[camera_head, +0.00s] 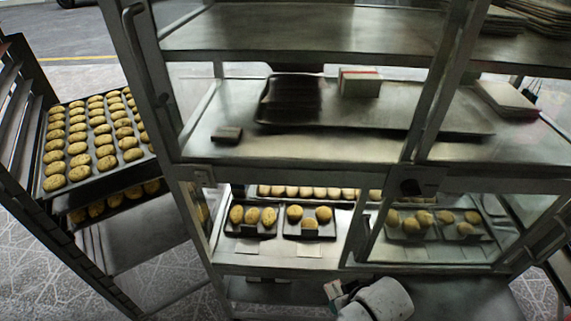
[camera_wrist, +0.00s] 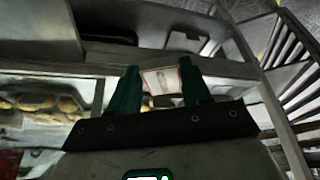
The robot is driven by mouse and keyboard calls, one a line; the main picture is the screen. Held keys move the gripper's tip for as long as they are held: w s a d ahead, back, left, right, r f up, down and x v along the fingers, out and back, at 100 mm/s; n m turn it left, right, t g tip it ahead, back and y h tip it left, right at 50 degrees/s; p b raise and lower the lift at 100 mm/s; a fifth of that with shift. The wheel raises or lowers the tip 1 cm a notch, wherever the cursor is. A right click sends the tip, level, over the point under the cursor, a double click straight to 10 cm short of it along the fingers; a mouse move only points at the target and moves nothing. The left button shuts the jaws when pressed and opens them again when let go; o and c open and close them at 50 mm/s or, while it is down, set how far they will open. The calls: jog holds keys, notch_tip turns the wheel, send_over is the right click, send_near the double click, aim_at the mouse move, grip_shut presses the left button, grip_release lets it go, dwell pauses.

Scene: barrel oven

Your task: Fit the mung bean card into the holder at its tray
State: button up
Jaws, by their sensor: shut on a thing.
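My gripper (camera_wrist: 160,78) is shut on a small pale card (camera_wrist: 166,83) with a reddish border and a dark picture, held between its two green fingertips in the wrist view. In the head view my gripper (camera_head: 334,291) is at the bottom, low in front of the cabinet. On the lower lit shelf stand black trays of round pastries, a left tray (camera_head: 231,229) and one beside it (camera_head: 290,231). Small dark holders stand at their front edges, one at the left tray (camera_head: 248,231) and one at its neighbour (camera_head: 309,226). I cannot tell which tray is the mung bean one.
Pale cards lie flat on the shelf before the trays, one left (camera_head: 249,247) and one right (camera_head: 308,250). More pastry trays stand behind a glass pane (camera_head: 440,245) at right. A metal post (camera_head: 360,225) divides the openings. A pastry rack (camera_head: 120,185) stands left.

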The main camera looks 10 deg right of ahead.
aim_at(332, 293)
jog(key=shift+w+a+r+m+h, duration=0.15)
jog(key=shift+w+a+r+m, duration=0.25)
jog(key=shift+w, duration=0.2)
jog(key=shift+w+a+r+m+h, duration=0.15)
jog(key=shift+w+a+r+m, duration=0.2)
jog(key=shift+w+a, duration=0.15)
jog(key=shift+d, duration=0.1)
dwell(1.2)
